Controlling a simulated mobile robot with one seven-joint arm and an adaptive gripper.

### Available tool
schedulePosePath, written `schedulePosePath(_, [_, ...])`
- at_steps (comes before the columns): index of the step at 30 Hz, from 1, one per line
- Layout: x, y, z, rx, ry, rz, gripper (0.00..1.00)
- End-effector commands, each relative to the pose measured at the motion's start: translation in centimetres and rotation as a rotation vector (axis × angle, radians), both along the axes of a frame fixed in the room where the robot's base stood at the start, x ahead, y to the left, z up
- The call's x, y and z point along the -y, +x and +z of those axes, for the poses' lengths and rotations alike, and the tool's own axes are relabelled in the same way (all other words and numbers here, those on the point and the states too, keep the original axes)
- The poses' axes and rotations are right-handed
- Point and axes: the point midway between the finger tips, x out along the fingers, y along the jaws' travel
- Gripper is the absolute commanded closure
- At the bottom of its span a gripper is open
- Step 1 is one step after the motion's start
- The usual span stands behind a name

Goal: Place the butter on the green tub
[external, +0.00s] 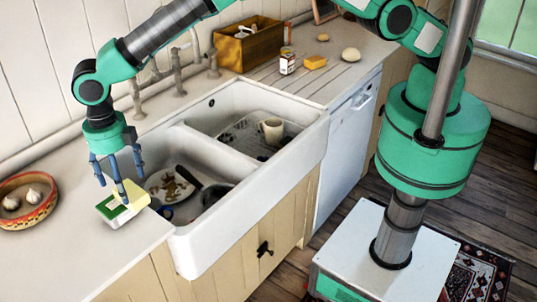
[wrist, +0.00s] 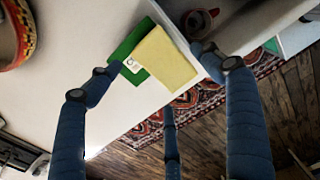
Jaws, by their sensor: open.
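The butter, a pale yellow block (external: 137,193), is on the counter's front edge side, left of the sink. The green tub (external: 108,209), with white sides and a green top, is under or against it. In the wrist view the butter (wrist: 168,58) overlaps the right part of the green tub (wrist: 128,48), which shows a white label; it appears to rest on it. My gripper (external: 118,176) is right above them, its blue fingers apart and pointing down. In the wrist view the open fingers (wrist: 158,70) are spread around both; I cannot tell whether any finger touches the butter.
A bowl with garlic (external: 28,201) stands to the left. The double sink (external: 240,185) is close on the right, with dishes in one basin and a mug (external: 271,130) in the other. A wooden crate (external: 249,48), small carton (external: 287,64) and yellow block (external: 315,62) are farther back.

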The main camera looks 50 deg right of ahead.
Motion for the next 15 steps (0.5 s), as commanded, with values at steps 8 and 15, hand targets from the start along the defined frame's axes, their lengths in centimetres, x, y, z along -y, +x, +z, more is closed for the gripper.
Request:
schedulePosePath(8, [0.0,0.0,4.8,0.001,0.001,0.0,0.2])
schedulePosePath(15, [0.0,0.0,7.2,0.0,0.0,0.0,0.2])
